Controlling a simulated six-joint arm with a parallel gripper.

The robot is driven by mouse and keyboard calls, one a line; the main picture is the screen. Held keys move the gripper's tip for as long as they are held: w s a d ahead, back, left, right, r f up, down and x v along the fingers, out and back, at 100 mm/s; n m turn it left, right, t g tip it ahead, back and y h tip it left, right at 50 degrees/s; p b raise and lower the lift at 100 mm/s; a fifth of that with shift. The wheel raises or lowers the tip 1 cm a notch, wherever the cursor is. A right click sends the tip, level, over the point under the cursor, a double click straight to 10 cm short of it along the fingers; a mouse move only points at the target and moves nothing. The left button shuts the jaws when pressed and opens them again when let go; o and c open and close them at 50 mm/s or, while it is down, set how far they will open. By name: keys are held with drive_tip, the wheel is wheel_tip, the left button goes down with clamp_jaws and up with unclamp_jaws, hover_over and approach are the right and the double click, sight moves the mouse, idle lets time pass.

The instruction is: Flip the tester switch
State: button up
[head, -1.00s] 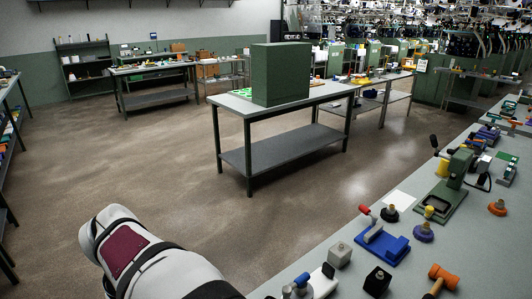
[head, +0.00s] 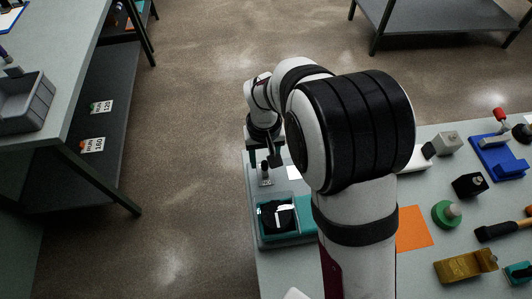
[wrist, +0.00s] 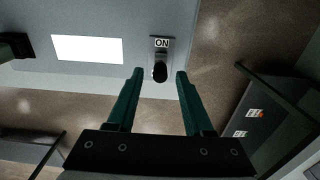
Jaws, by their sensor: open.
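The tester switch (wrist: 160,60) is a small plate with a black lever and a white "ON" label (wrist: 162,43). It sits near the edge of a grey bench top (wrist: 135,30). My gripper (wrist: 160,73) is open, with two green fingers either side of the lever in the wrist view. I cannot tell whether the fingertips reach down around the lever or stay above it. In the head view the switch (head: 265,173) shows just below my gripper (head: 264,156), at the bench's far left corner. My arm hides part of the bench.
A teal tray (head: 284,232) with a black item stands near the switch. A white sheet (wrist: 87,49) lies beside the switch. An orange sheet (head: 412,229), a green knob (head: 447,213) and a blue fixture (head: 497,157) lie to the right. Open floor lies left of the bench.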

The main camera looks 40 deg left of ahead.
clamp_jaws()
drive_tip(key=shift+s+d+t+y, duration=0.3)
drive_tip(key=shift+t+y, duration=0.25)
drive_tip(key=shift+s+d+t+y, duration=0.25)
drive_tip(key=shift+d+t+y, duration=0.05)
drive_tip(key=shift+t+y, duration=0.25)
